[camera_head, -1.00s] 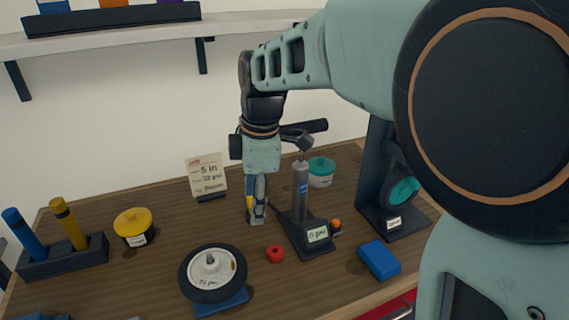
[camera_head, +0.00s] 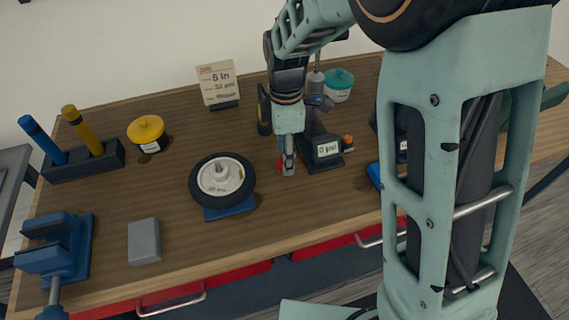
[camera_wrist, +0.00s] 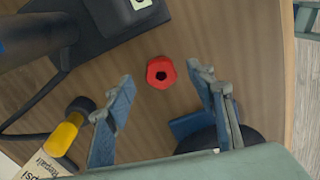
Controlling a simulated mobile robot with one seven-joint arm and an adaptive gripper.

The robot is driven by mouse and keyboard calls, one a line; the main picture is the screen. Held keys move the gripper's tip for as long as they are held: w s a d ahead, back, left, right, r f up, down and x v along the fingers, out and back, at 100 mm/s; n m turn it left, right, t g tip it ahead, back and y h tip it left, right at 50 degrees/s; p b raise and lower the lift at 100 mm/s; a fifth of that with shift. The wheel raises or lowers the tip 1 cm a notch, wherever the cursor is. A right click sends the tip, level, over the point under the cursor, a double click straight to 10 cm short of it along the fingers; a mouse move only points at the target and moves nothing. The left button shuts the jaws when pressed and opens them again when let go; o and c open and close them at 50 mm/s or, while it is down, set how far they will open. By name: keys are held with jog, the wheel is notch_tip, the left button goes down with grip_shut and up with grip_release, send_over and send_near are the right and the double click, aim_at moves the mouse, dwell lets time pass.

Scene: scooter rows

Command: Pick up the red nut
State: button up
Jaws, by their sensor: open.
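The red nut (camera_wrist: 161,73) lies flat on the wooden bench, its dark hole facing up, and shows whole in the wrist view. In the head view only a sliver of the nut (camera_head: 279,167) shows, mostly hidden behind my gripper (camera_head: 287,168). In the wrist view my gripper (camera_wrist: 162,105) is open, with blue-grey fingers apart. The nut appears between and just beyond the fingertips, with nothing held. I cannot tell the exact height of the fingertips above the bench.
The pump with a gauge base (camera_head: 325,148) stands close beside the gripper. A wheel on a blue stand (camera_head: 222,178) is to the left. A yellow-handled tool (camera_wrist: 62,135) lies left in the wrist view. A grey block (camera_head: 144,241) and blue vise (camera_head: 60,250) are at front left.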

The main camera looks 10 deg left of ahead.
jog(key=shift+f, duration=1.4)
jog(key=c, duration=1.1)
jog(key=shift+r, duration=0.1)
